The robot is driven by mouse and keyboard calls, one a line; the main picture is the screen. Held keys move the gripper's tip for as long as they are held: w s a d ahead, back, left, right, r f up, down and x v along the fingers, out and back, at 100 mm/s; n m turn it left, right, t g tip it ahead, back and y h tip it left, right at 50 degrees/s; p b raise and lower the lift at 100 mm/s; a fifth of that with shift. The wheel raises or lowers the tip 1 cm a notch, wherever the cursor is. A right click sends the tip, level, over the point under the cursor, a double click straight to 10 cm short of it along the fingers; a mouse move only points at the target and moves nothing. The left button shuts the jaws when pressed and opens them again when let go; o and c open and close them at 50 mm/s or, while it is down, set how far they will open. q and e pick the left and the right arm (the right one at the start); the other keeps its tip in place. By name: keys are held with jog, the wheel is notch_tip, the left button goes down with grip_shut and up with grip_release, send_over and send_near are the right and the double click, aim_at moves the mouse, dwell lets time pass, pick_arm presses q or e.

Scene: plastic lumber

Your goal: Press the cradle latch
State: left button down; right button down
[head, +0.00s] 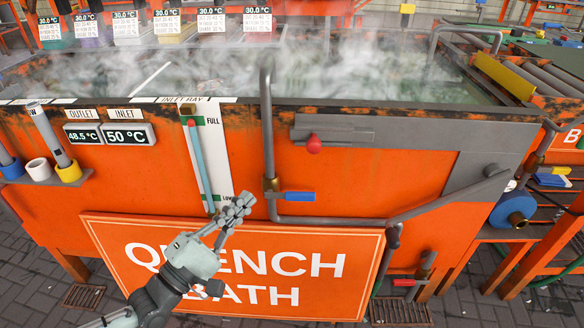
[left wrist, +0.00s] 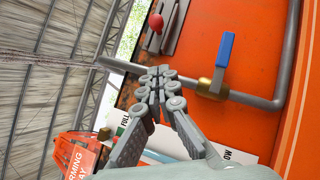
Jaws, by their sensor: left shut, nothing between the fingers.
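A red knob (head: 314,144) sits on a grey slotted plate on the orange front of the quench bath. No label marks it, so I cannot tell if it is the cradle latch. It also shows at the top of the left wrist view (left wrist: 156,22). My left gripper (head: 237,208) is shut and empty, in front of the bath, below and left of the knob and apart from it. In the left wrist view my gripper's fingertips (left wrist: 160,78) are together, below the knob in the picture. My right gripper is not in view.
A blue-handled valve (head: 300,197) on a grey pipe lies just right of my left gripper. The level gauge (head: 216,160) stands behind and left. The QUENCH BATH sign (head: 330,245) is below. Steam rises over the bath.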

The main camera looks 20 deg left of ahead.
aim_at(332, 141)
pick_arm(q)
jog(key=shift+w, duration=0.15)
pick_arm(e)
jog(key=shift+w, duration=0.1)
